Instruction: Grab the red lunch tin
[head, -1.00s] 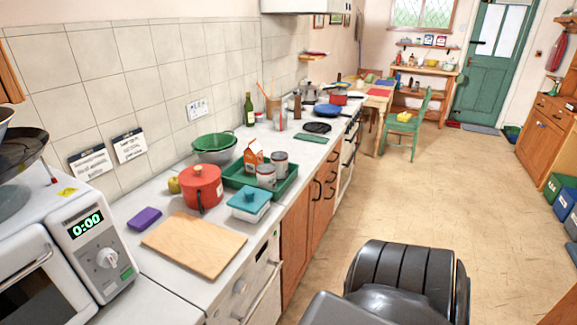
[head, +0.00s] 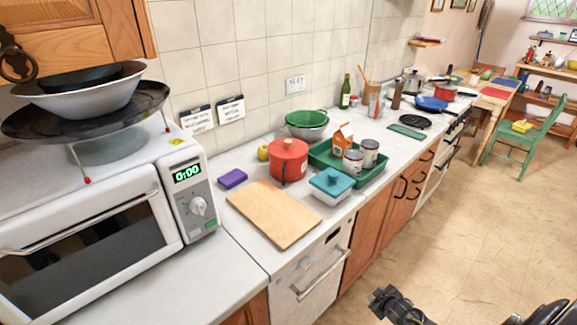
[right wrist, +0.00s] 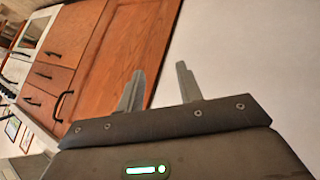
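The red lunch tin (head: 288,160) appears to be the round red lidded vessel with dark side fittings. It stands upright on the worktop behind the wooden board, against no gripper. My right gripper (right wrist: 159,72) is open in the right wrist view, its two fingers apart with nothing between them. Wooden cabinet fronts and a pale surface lie beyond the fingers, and the tin is not in that view. Dark parts of my arm show at the bottom right of the head view, well away from the tin. My left gripper is not in view.
A wooden board (head: 272,213) lies before the tin, with a purple box (head: 232,178) to its left. A teal-lidded container (head: 332,185) and green tray (head: 375,180) are to its right. A green colander (head: 307,118) stands behind. A microwave (head: 95,235) is at left.

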